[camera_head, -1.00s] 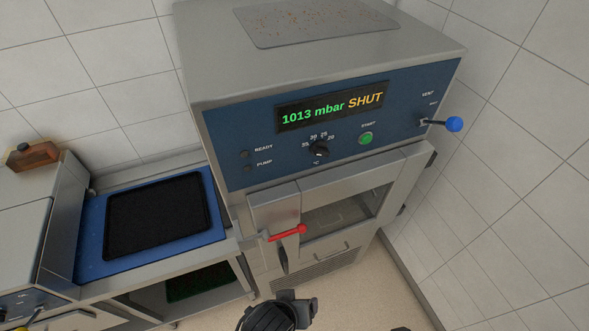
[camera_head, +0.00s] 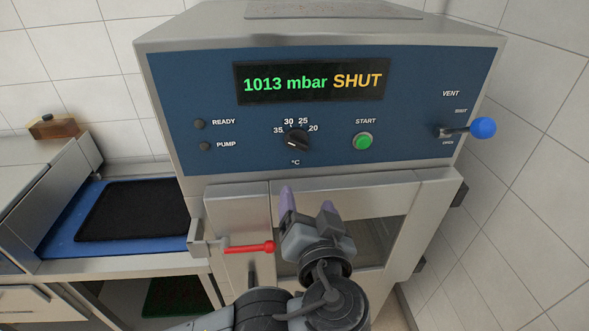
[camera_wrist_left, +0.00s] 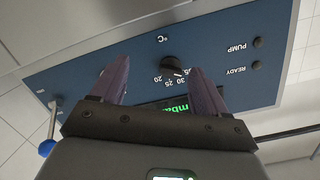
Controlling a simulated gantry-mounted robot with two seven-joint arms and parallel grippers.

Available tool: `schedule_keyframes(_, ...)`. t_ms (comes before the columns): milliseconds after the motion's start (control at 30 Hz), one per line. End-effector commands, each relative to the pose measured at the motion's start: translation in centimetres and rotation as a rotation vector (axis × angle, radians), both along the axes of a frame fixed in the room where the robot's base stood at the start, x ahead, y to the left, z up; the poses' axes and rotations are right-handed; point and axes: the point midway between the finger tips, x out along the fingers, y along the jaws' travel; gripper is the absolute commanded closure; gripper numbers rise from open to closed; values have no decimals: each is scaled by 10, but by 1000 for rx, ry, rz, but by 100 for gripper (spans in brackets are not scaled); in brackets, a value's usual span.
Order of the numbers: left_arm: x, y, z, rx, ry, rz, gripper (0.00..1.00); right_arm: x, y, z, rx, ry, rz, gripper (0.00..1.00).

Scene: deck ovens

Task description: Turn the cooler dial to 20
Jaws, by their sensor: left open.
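The black cooler dial (camera_head: 296,139) is on the blue front panel (camera_head: 415,80), under an arc of numbers from 35 on the left to 20 on the right. A pale mark shows on the knob's left side, but its exact reading is unclear. My left gripper (camera_head: 308,200) is open and empty, below the dial and apart from it, with its purple fingers pointing up toward the panel. In the left wrist view the dial (camera_wrist_left: 172,65) appears upside down between the open fingers (camera_wrist_left: 158,66), nearer the right-hand one. My right gripper is out of view.
The display (camera_head: 312,82) reads 1013 mbar SHUT. A green START button (camera_head: 362,141) and a blue-knobbed vent lever (camera_head: 482,128) lie right of the dial. A red door handle (camera_head: 250,247) sticks out beside my left gripper. A black mat (camera_head: 135,210) lies at left.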

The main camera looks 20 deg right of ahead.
Motion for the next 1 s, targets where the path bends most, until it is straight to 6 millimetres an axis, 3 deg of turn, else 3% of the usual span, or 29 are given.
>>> schedule_keyframes(100,-1,-1,25,2,-89,-1,26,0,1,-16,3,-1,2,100)
schedule_keyframes(300,1,-1,48,2,-146,0,26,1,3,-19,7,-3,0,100)
schedule_keyframes(467,16,-5,51,3,-150,2,26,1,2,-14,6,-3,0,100)
schedule_keyframes(1000,91,-23,50,3,-149,0,26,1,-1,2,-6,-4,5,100)
